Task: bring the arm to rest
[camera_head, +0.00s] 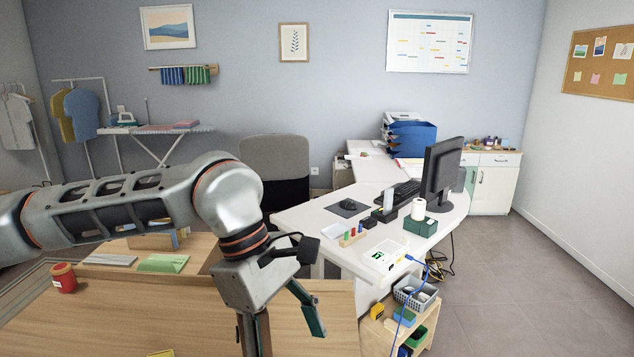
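My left arm comes in from the left and reaches across over the wooden table (170,310). My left gripper (286,334) hangs downward over the right part of that table. Its two fingers are spread apart and nothing shows between them. The lower end of the nearer finger is cut off by the bottom edge of the picture. My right gripper is not in view.
A red jar (63,278) and a green item (163,263) lie on the table left of the gripper. A white desk (300,217) with a monitor (441,170) stands beyond. A low wooden shelf (375,334) stands to the right. Floor is free at far right.

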